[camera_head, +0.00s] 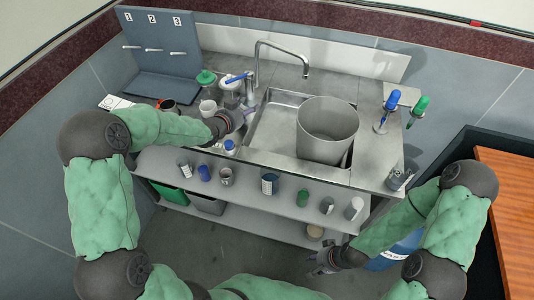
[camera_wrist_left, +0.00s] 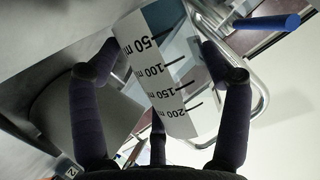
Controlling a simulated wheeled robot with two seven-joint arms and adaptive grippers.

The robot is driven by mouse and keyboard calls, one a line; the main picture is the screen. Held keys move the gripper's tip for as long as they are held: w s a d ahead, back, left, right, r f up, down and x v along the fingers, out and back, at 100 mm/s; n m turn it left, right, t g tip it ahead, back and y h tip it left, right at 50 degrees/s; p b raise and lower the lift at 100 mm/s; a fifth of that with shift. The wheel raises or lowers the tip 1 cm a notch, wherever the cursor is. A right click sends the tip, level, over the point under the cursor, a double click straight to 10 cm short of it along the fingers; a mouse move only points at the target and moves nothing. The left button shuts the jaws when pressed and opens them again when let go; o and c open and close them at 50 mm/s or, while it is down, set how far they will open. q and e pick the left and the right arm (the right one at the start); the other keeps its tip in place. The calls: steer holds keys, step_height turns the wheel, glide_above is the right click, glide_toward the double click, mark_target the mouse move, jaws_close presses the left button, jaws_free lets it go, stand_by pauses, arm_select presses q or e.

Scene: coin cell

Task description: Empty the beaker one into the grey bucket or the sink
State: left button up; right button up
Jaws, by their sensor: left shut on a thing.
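My left gripper (camera_head: 243,116) is shut on a beaker, at the left edge of the sink (camera_head: 270,128). In the left wrist view the beaker (camera_wrist_left: 160,75) is clear, with a white scale marked from 50 to 200 ml, and sits tilted in the picture between the dark fingers. Its contents cannot be made out, and in the head view it is mostly lost against the gripper. The grey bucket (camera_head: 328,122) stands in the right part of the sink, to the right of my left gripper. My right gripper (camera_head: 320,263) is low in front of the shelves, its fingers too small to judge.
A curved metal faucet (camera_head: 280,47) rises behind the sink. A green-lidded jar (camera_head: 205,78) and a white cup (camera_head: 208,107) stand left of it. The shelf below (camera_head: 245,187) holds several small containers.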

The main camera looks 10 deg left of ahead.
arm_select(q)
steer(key=shift+d+f, duration=0.1)
steer(key=shift+d, duration=0.1)
steer(key=shift+s+d+r+m+y, duration=0.25)
steer(key=shift+d+r+m+y, duration=0.1)
steer(key=shift+r+m, duration=0.15)
steer(key=shift+f+m+y, duration=0.25)
steer(key=shift+f+m, duration=0.05)
steer(key=shift+f+m+t, duration=0.15)
steer(key=shift+m+t, duration=0.15)
steer(key=shift+t, duration=0.1)
arm_select(e)
steer(key=shift+f, duration=0.8)
arm_select(q)
steer(key=shift+f+m+y, duration=0.25)
steer(key=shift+m+y, duration=0.15)
steer(key=shift+f+m+t+y, duration=0.4)
steer(key=shift+f+m, duration=0.15)
steer(key=shift+m, duration=0.25)
steer(key=shift+r+m+t+y, duration=0.3)
steer(key=shift+r+m+y, duration=0.1)
steer(key=shift+m, duration=0.3)
arm_select(e)
steer(key=shift+d+r, duration=0.1)
steer(key=shift+r, duration=0.15)
